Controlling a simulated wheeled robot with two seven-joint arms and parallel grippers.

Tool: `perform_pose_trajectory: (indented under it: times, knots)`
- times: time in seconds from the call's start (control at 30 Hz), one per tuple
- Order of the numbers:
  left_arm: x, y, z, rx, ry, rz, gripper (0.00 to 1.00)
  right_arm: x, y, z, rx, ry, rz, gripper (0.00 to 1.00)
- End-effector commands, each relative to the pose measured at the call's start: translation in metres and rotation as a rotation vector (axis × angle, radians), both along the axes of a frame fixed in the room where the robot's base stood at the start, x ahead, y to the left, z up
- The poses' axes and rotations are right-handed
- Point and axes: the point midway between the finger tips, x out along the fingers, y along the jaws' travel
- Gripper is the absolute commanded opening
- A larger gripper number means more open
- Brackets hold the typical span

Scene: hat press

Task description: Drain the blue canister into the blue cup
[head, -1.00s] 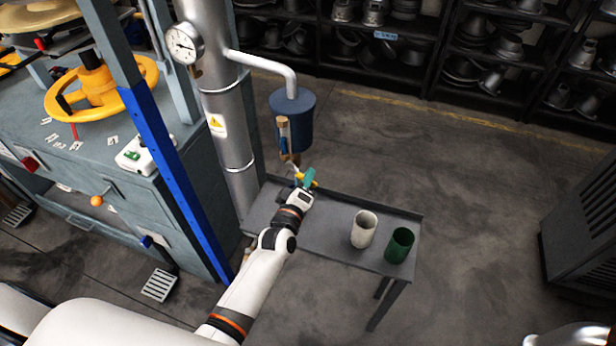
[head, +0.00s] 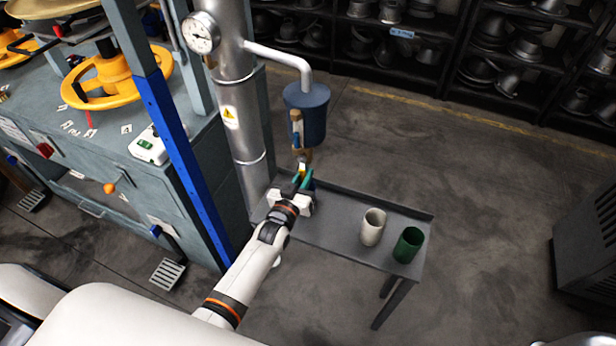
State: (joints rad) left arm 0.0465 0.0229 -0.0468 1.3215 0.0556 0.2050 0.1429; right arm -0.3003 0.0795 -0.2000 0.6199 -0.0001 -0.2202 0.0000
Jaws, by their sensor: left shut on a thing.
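The blue canister (head: 312,122) hangs from the end of a bent pipe, with a sight tube on its front and a brass tap (head: 304,153) below. The blue cup (head: 311,185) shows only as a small blue patch behind the fingers, below the tap. The gripper hides most of it, and I cannot see inside it. My right gripper is not in view.
A white cup (head: 372,228) and a green cup (head: 408,245) stand on the right part of the grey metal table (head: 335,232). A thick silver column (head: 240,110) and a blue post (head: 175,150) stand left of my arm. Shelves of hat moulds line the back.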

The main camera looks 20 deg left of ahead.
Motion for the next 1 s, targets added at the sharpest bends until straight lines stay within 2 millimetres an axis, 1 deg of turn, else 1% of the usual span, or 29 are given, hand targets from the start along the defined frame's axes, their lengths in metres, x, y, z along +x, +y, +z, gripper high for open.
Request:
perform_pose_trajectory:
  times: [0.2, 0.4, 0.93, 0.97, 1.0]
  knots:
    - [-0.0003, 0.0068, -0.0022, 0.115, -0.001, 0.001, 0.00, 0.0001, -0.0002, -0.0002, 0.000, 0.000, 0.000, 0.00]
    - [-0.0002, 0.0098, -0.0023, 0.171, -0.002, 0.000, 0.00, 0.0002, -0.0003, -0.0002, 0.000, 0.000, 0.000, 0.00]
    - [-0.0002, 0.0110, -0.0023, 0.192, -0.003, 0.000, 0.00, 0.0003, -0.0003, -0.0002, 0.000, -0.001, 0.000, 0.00]
    - [-0.0002, 0.0110, -0.0023, 0.192, -0.003, 0.000, 0.21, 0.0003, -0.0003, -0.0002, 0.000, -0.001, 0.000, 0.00]
    - [-0.0001, 0.0109, -0.0022, 0.192, -0.003, 0.000, 0.27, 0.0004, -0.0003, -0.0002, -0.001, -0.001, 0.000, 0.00]
